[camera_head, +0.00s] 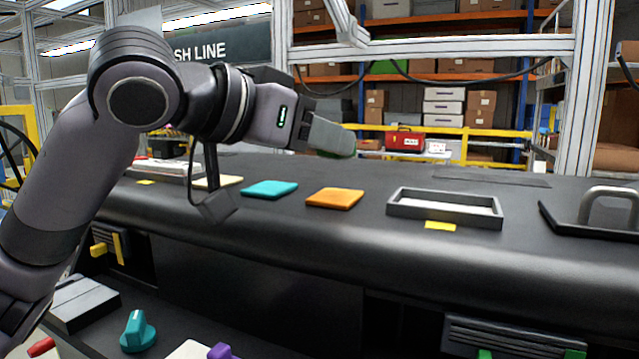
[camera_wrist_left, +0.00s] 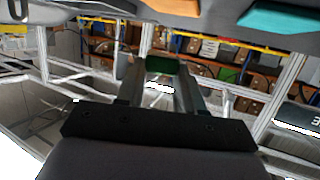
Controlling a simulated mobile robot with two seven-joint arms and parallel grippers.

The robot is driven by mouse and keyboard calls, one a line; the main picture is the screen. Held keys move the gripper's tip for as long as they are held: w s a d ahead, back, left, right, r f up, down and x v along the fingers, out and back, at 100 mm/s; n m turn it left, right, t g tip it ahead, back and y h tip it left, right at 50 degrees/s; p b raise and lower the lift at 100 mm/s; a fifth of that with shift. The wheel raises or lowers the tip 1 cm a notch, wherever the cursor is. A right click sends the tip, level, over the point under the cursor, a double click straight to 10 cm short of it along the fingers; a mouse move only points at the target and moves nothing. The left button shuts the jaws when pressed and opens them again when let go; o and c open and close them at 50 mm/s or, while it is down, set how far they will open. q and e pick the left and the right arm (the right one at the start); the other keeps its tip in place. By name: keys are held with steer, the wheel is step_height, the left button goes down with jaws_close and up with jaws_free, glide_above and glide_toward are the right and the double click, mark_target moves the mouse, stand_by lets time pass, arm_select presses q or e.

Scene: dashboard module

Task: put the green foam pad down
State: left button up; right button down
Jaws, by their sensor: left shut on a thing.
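The green foam pad (camera_head: 334,154) shows as a small green edge at the tips of my left gripper (camera_head: 332,138) in the head view. My left gripper is shut on it and holds it in the air above the dashboard (camera_head: 300,230). The fingers hide most of the pad. In the left wrist view the green pad (camera_wrist_left: 162,64) shows between the two fingertips. My right gripper is in neither view.
On the dashboard top lie a cream pad (camera_head: 218,181), a teal pad (camera_head: 269,189) and an orange pad (camera_head: 335,198). A shallow grey tray (camera_head: 400,208) stands right of them, with a yellow label (camera_head: 440,226) before it. A dark plate with a grey handle (camera_head: 608,191) is far right.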

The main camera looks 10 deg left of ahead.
mark_target(320, 200)
arm_select(q)
steer(key=shift+f+b, duration=0.45)
steer(key=shift+f, duration=1.75)
steer(key=shift+f, duration=0.25)
steer(key=o, duration=1)
steer(key=shift+r, duration=0.1)
steer(key=shift+s+a+r, duration=0.15)
steer(key=shift+r, duration=0.1)
steer(key=v, duration=1.1)
steer(key=shift+s, duration=0.25)
